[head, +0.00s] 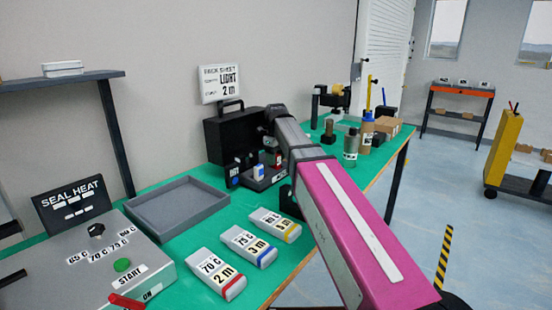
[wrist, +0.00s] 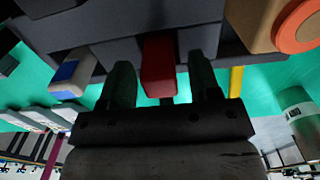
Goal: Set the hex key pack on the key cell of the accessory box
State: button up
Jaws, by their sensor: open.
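The open black case (head: 222,135), which looks like the accessory box, stands on the green bench with its lid up. Small items stand at its front, among them a blue-and-white block (head: 258,172), also in the wrist view (wrist: 70,78). My gripper (wrist: 161,68) is open, with a dark finger on each side of a red block (wrist: 160,62). A gap shows between the block and each finger. The red block stands against dark grey cell walls (wrist: 120,30). I cannot tell for sure which item is the hex key pack, and my arm partly hides the case.
A grey tray (head: 178,226) is empty at the left. Several labelled packs, including a red-ended one (head: 220,272), lie in front. A sealing machine (head: 95,275) stands front left. Bottles (head: 351,145) and cartons (head: 388,126) crowd the bench to the right of the case.

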notch_tip(320, 180, up, 12)
jog(key=shift+r, duration=0.15)
dwell(0.5)
dwell(1.1)
